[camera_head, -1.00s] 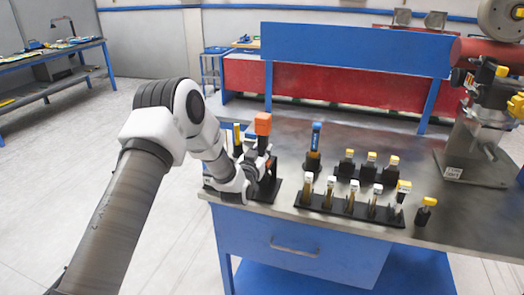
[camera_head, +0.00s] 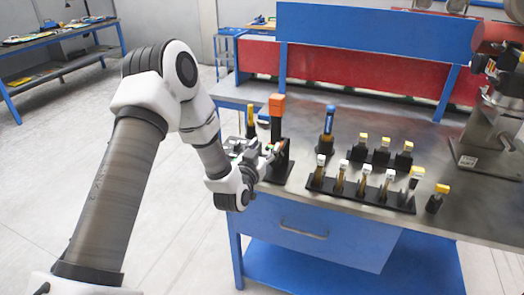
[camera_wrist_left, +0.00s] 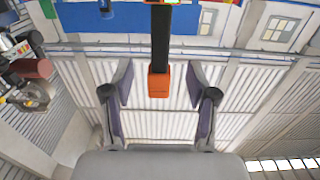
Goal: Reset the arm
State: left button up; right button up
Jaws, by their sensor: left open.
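My left arm comes in from the left in the head view. Its gripper (camera_head: 268,157) is at the near left edge of the bench, beside the upright orange-topped black tool (camera_head: 277,106). In the left wrist view the two fingers (camera_wrist_left: 163,92) are spread apart. The tool's orange end (camera_wrist_left: 158,83) shows between them in the picture, with its black shaft running to the top edge. The fingers do not close on it. Whether they touch it is unclear. The tool's lower part is partly hidden by the gripper in the head view. My right gripper is not in view.
The metal bench (camera_head: 330,212) holds a blue-topped tool (camera_head: 328,122), a near black rack (camera_head: 345,193) of several capped pieces, and more yellow-capped pieces (camera_head: 383,146) behind. A yellow-capped piece (camera_head: 437,198) stands at the right. Open floor (camera_head: 190,255) lies left of the bench.

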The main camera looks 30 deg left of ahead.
pick_arm(q)
jog(key=s+d+f+m+g+h, duration=0.1)
jog(key=s+d+f+g, duration=0.3)
jog(key=f, duration=0.4)
jog(key=s+d+f+m+g+h, duration=0.1)
jog(key=s+d+f+h, duration=0.1)
jog(key=s+d+f, duration=0.4)
jog(key=s+d+f+m+g+h, duration=0.1)
jog(key=s+d+f+g, duration=0.15)
jog(key=s+f, duration=0.55)
jog(key=s+f+g, duration=0.4)
jog(key=s+g, duration=0.1)
jog(key=s, duration=0.5)
jog(key=s+d+f+n+g, duration=0.1)
jog(key=s+f+g, duration=0.4)
jog(key=s, duration=0.4)
jog(key=shift+s+d, duration=0.3)
jog(key=shift+s, duration=0.1)
